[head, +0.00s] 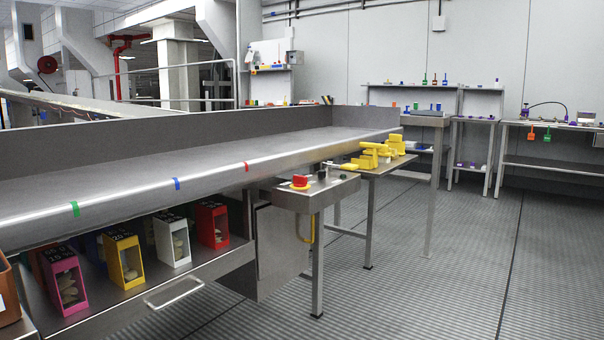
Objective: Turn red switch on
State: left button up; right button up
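A red knob-like piece on a yellow base, which looks like the red switch (300,182), sits on top of a small steel stand (312,197) near the middle of the head view. Its on or off position is too small to tell. A small dark and white fitting (322,175) is beside it on the same stand. Neither of my grippers shows in the head view.
A long steel counter (150,165) with green, blue and red tape marks runs from the left to near the stand. Coloured boxes (126,262) stand on a shelf below it. A table with yellow parts (382,152) is behind the stand. The right floor (450,270) is clear.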

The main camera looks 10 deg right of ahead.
aim_at(299, 180)
jog(key=z, duration=1.15)
jog(key=i+j+z, duration=0.1)
jog(key=z, duration=0.3)
jog(key=i+j, duration=0.2)
jog(key=j, duration=0.2)
jog(key=i+j, duration=0.2)
jog(key=j, duration=0.2)
jog(key=i+j, duration=0.2)
jog(key=j, duration=0.15)
jog(key=i+j, duration=0.25)
jog(key=j, duration=0.15)
